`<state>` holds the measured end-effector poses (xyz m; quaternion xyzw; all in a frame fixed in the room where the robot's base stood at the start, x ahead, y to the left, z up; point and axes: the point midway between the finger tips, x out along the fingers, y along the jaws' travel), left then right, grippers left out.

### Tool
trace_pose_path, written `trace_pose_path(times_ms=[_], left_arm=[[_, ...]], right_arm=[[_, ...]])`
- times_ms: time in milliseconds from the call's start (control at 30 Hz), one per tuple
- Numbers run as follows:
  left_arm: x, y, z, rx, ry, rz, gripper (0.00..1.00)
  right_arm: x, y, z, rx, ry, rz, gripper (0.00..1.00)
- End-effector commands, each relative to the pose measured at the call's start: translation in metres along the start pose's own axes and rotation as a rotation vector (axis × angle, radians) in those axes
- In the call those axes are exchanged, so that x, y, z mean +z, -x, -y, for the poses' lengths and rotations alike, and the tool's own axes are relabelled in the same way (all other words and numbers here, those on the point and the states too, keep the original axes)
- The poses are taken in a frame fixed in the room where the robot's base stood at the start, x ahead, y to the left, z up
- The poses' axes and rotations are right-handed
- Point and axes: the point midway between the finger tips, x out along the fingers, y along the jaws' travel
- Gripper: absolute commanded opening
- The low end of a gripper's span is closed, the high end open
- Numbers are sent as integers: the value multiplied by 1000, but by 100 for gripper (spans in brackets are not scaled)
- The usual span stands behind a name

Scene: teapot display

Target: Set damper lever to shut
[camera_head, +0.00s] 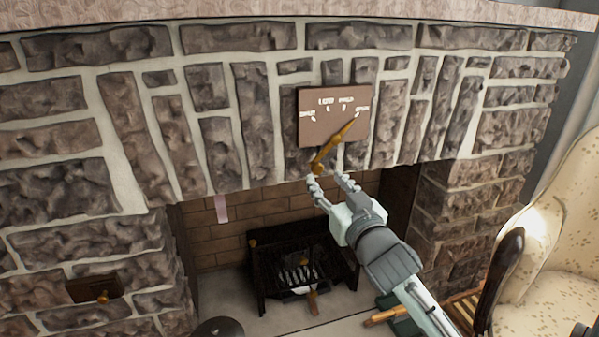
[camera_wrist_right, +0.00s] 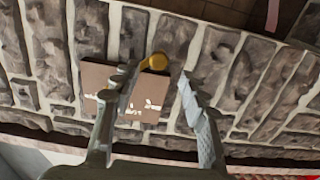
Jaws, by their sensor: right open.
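The damper plate (camera_head: 318,130) is a brown panel with several small white labels, set in the stone above the fireplace opening. The brass damper lever (camera_head: 337,145) lies slanted across it, its upper end up and to the right by the rightmost label and its lower end below the plate. My right gripper (camera_head: 331,181) is open just below that lower end. In the right wrist view, the lever's rounded brass end (camera_wrist_right: 156,63) shows between the open fingers of my right gripper (camera_wrist_right: 157,76), with the plate (camera_wrist_right: 95,76) behind. I cannot tell whether a finger touches it. My left gripper is out of view.
A black fire grate (camera_head: 262,272) stands in the fireplace below. A patterned armchair (camera_head: 560,235) with a dark wooden arm is at the right. A small dark panel with a brass knob (camera_head: 102,297) is in the stone at lower left. The mantel (camera_head: 300,12) runs along the top.

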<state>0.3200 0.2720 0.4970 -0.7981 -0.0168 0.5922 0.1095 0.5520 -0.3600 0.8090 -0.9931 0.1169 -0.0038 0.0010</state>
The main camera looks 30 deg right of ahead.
Motion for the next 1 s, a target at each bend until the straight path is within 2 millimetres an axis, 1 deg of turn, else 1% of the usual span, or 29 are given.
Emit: trace_pose_path(times_ms=[200, 300, 400, 533, 800, 1000], left_arm=[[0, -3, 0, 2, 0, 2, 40], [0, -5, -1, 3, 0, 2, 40], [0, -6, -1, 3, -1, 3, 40], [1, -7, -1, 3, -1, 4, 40], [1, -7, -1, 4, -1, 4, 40], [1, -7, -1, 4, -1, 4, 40]], right_arm=[[0, -35, 0, 1, 3, 2, 44], [0, -50, -1, 2, 3, 3, 44], [1, -62, 0, 1, 3, 4, 44], [2, -69, 0, 1, 4, 5, 44], [2, -71, 0, 1, 3, 6, 44], [2, -70, 0, 1, 3, 7, 19]])
